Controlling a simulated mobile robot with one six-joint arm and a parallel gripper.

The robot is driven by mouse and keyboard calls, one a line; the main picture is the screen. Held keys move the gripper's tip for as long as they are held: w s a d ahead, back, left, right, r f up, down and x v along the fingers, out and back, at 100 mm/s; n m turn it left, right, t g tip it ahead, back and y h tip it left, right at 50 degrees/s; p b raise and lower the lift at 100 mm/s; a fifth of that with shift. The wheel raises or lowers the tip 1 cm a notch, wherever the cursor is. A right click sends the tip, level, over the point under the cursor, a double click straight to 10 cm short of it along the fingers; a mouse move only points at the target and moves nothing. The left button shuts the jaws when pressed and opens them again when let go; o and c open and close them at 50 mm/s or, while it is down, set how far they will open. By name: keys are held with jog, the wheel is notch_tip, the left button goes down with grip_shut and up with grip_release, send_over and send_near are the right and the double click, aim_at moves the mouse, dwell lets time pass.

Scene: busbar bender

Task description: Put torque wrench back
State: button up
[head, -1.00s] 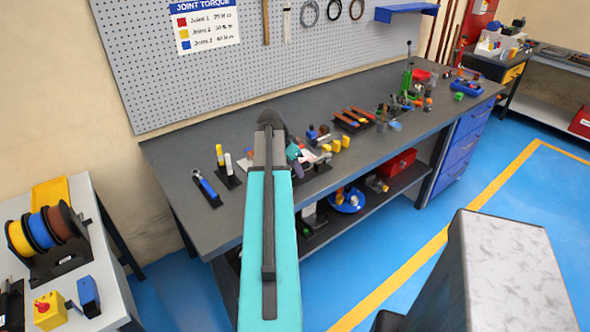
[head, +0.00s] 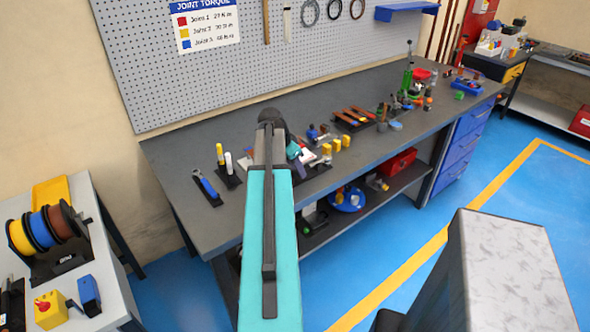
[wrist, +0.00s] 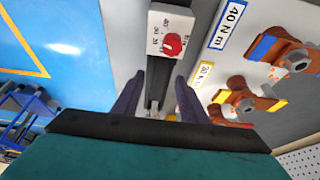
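My gripper shows in the wrist view (wrist: 160,82), with its two dark purple fingers apart. A dark grey bar (wrist: 157,78) runs between them, with pale strips visible beside it, so the fingers seem not to press on it. The bar leads to a white box with a red dial and numbers (wrist: 170,36); this looks like the torque wrench, though its lower end is hidden. In the head view my teal arm covers the gripper and most of this spot. A blue-handled tool (head: 206,187) lies in a black holder at the bench's left end.
Orange-brown joints (wrist: 282,50) with blue and yellow bars stand right of the dial box, beside 40 N m (wrist: 227,24) and 30 N m labels. Yellow and white upright pieces (head: 225,165) stand left of my arm. The bench (head: 180,150) is bare along its back left.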

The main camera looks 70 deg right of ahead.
jog(key=b+v, duration=0.2)
jog(key=v, duration=1)
jog(key=shift+r, duration=0.25)
jog(key=shift+d, duration=0.1)
dwell(0.6)
